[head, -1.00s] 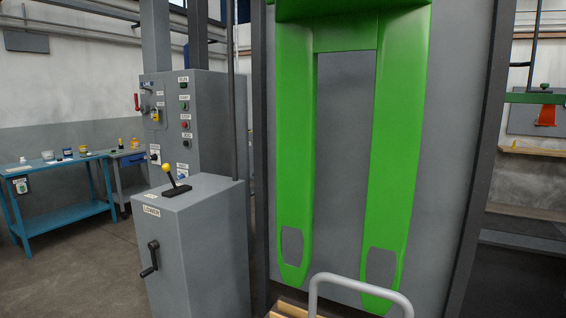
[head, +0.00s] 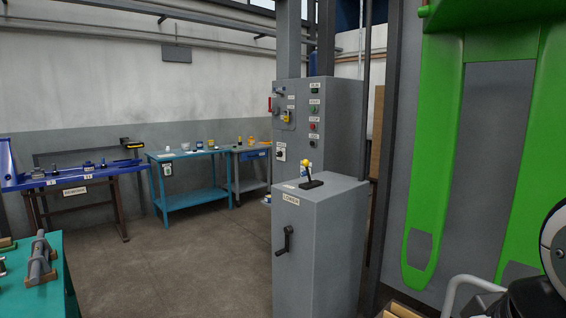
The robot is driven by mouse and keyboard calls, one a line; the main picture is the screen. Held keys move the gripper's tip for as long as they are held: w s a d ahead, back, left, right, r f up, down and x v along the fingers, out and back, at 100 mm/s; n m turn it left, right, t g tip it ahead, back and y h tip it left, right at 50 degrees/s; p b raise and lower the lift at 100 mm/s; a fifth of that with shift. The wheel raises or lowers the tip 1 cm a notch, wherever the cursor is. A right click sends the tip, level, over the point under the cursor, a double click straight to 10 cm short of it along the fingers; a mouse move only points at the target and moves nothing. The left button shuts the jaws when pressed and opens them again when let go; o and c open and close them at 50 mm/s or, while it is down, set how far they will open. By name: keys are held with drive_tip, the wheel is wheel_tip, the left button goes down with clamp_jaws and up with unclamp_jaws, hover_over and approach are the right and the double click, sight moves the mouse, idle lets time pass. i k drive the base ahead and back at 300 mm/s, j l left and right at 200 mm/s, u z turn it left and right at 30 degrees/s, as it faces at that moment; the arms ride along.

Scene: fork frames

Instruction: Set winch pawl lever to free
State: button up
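A grey cabinet (head: 318,240) stands right of the middle of the head view. On its top is a short lever with a yellow knob (head: 305,163), set on a dark base plate (head: 312,184). The lever stands roughly upright, with its knob slightly left of the base. A label reading LOWER (head: 291,199) is on the cabinet's upper front edge. A black crank handle (head: 285,241) is on the front face. I cannot tell which of these is the pawl lever. Part of my arm shows at the lower right edge; my gripper is not visible.
A taller grey control panel (head: 335,125) with buttons stands behind the cabinet. Green forks (head: 435,170) and a pale curved rail (head: 470,283) are at right. Blue benches (head: 190,205) line the back left; a teal table (head: 45,297) is at lower left. The floor (head: 190,270) between is clear.

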sight(305, 163)
drive_tip(key=i, duration=1.15)
drive_tip(key=i+u, duration=0.1)
drive_tip(key=i, duration=1.05)
